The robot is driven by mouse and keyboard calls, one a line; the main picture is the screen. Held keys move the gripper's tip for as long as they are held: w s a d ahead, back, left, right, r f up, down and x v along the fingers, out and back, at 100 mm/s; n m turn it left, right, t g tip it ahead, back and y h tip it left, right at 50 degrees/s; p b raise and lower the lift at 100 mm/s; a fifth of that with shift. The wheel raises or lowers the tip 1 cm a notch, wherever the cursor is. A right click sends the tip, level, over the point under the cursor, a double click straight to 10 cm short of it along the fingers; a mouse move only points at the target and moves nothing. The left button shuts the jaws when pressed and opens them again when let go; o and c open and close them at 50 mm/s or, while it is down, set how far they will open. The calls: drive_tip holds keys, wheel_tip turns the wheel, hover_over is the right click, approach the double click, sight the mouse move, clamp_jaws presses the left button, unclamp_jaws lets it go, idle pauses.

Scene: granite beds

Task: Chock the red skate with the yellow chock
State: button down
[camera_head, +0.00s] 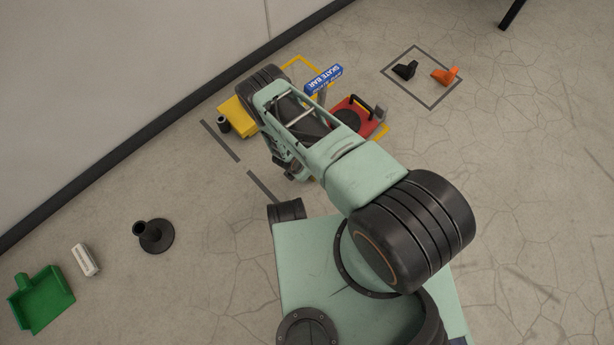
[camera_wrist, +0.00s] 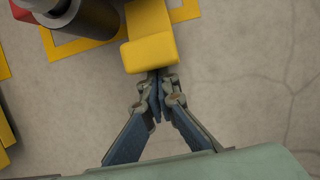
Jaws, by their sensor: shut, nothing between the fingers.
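The red skate (camera_head: 348,116), with a black round pad and a black handle, sits on the floor inside a yellow-marked bay in the head view. In the wrist view a yellow block, which looks like the yellow chock (camera_wrist: 149,52), lies just beyond my fingertips. My gripper (camera_wrist: 157,78) is shut and empty, its tips at the block's near edge; I cannot tell whether they touch it. In the head view my arm covers the ground around the fingertips, and I cannot make out the chock there. A sliver of red shows at the wrist view's left edge.
A yellow piece (camera_head: 238,117) with a black cylinder stands left of my arm. A blue skate bay sign (camera_head: 323,80) stands behind. A black chock (camera_head: 405,70) and an orange chock (camera_head: 446,76) lie in a grey square. A green tray (camera_head: 41,298) and black stand (camera_head: 153,237) are left.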

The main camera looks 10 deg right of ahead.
drive_tip(key=shift+w+d, duration=0.6)
drive_tip(key=shift+d, duration=0.3)
drive_tip(key=shift+s+a, duration=0.1)
drive_tip(key=shift+s+a+p, duration=0.3)
drive_tip(key=shift+s+a, duration=0.25)
drive_tip(key=shift+a, duration=0.25)
wheel_tip(320, 180, up, 9)
drive_tip(key=p, duration=0.9)
drive_tip(key=shift+a, duration=0.1)
